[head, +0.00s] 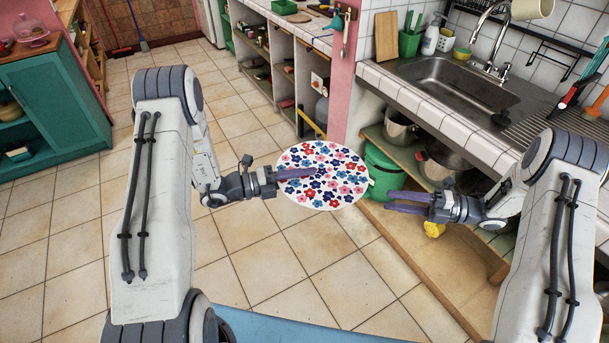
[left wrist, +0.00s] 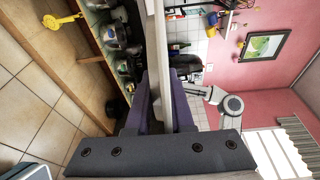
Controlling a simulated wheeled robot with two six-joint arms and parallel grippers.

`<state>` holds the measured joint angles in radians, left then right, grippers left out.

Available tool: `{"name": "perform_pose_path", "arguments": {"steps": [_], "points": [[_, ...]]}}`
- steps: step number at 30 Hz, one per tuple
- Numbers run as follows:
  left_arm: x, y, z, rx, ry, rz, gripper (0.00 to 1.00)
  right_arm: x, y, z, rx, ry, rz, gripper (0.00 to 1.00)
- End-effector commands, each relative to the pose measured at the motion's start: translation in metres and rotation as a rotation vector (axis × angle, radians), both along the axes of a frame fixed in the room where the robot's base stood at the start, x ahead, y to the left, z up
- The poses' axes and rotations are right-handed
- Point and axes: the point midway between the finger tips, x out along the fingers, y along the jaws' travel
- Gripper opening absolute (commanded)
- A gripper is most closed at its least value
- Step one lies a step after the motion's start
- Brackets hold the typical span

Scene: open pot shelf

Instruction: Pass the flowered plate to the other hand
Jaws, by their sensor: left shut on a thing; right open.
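The flowered plate (head: 335,184) is white with red, pink and blue flowers. It is held up in the air in the middle of the head view, its patterned face visible. My left gripper (head: 303,172) is shut on its left edge. In the left wrist view the plate (left wrist: 159,45) shows edge-on as a pale strip between the purple fingers of the left gripper (left wrist: 163,100). My right gripper (head: 390,201) is open and empty, just right of the plate, its fingers pointing left towards the plate's lower right edge. I see no contact between them.
A sink (head: 440,85) in a tiled counter is at the right, above an open shelf with pots (head: 398,130) and a green bucket (head: 383,172). A yellow item (head: 433,229) is below my right gripper. Tiled floor (head: 245,235) lies open at the left and below.

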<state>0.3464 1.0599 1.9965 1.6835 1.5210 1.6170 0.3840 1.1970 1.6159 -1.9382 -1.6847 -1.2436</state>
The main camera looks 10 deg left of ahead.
Motion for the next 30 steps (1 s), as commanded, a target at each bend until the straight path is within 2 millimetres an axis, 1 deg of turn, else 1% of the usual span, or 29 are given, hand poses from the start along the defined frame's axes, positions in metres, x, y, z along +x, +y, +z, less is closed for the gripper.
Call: {"name": "perform_pose_path", "arguments": {"steps": [1,2,4,6,7,9,11,14,16,17,18,19,20,21,23,24,26,27,29,30], "points": [[0.000,0.000,0.001,-0.002,-0.002,0.000,0.00,0.000,0.012,-0.004,-0.048,0.033,-0.016,0.41],[0.000,0.000,0.001,-0.002,-0.002,0.000,0.00,-0.001,0.020,-0.009,-0.086,0.059,-0.031,0.41],[0.000,0.000,0.001,-0.002,-0.002,0.000,0.00,-0.004,0.038,-0.024,-0.197,0.136,-0.075,0.41],[0.000,0.000,0.001,-0.002,-0.002,0.000,0.00,-0.013,0.053,-0.040,-0.331,0.222,-0.129,0.41],[0.000,0.000,0.002,-0.002,-0.002,0.000,0.00,0.000,0.060,-0.036,-0.387,0.239,-0.186,0.41],[0.000,0.000,0.001,-0.002,-0.002,0.000,0.00,0.013,0.070,-0.035,-0.512,0.308,-0.317,0.41],[0.000,0.000,0.001,-0.002,-0.002,0.000,0.00,0.018,0.074,-0.034,-0.608,0.377,-0.434,0.41],[0.000,0.000,0.001,-0.002,-0.002,0.000,0.00,0.012,0.071,-0.028,-0.751,0.500,-0.641,0.41],[0.000,0.000,0.001,-0.002,-0.002,0.000,0.00,-0.003,0.063,-0.022,-0.837,0.593,-0.793,0.41],[0.000,0.000,0.001,-0.002,-0.002,0.000,0.00,0.000,0.062,-0.008,-0.839,0.626,-0.878,0.41],[0.000,0.000,0.001,-0.002,-0.002,0.000,0.00,-0.003,0.060,0.007,-0.834,0.681,-0.988,0.41],[0.000,0.000,0.001,-0.002,-0.002,0.000,0.00,-0.008,0.059,0.017,-0.829,0.728,-1.068,0.41],[0.000,0.000,0.001,-0.002,-0.002,0.000,0.00,-0.015,0.058,0.028,-0.818,0.780,-1.143,0.41],[0.000,0.000,0.001,-0.002,-0.002,0.000,0.00,-0.028,0.056,0.040,-0.802,0.855,-1.241,0.41],[0.000,0.000,0.001,-0.002,-0.002,0.000,0.00,-0.051,0.055,0.059,-0.754,0.977,-1.375,0.41],[0.000,0.000,0.001,-0.002,-0.002,0.000,0.00,-0.069,0.056,0.071,-0.718,1.066,-1.451,0.41],[0.000,0.000,0.001,-0.002,-0.002,0.000,0.00,-0.098,0.058,0.083,-0.670,1.198,-1.542,0.41],[0.000,0.000,0.001,-0.002,-0.002,0.000,0.00,-0.117,0.060,0.090,-0.643,1.284,-1.588,0.41],[0.000,0.000,0.001,-0.002,-0.002,0.000,0.00,-0.147,0.063,0.098,-0.612,1.406,-1.643,0.41],[0.000,0.000,0.001,-0.002,-0.002,0.000,0.00,-0.165,0.065,0.102,-0.596,1.482,-1.669,0.41]]}}
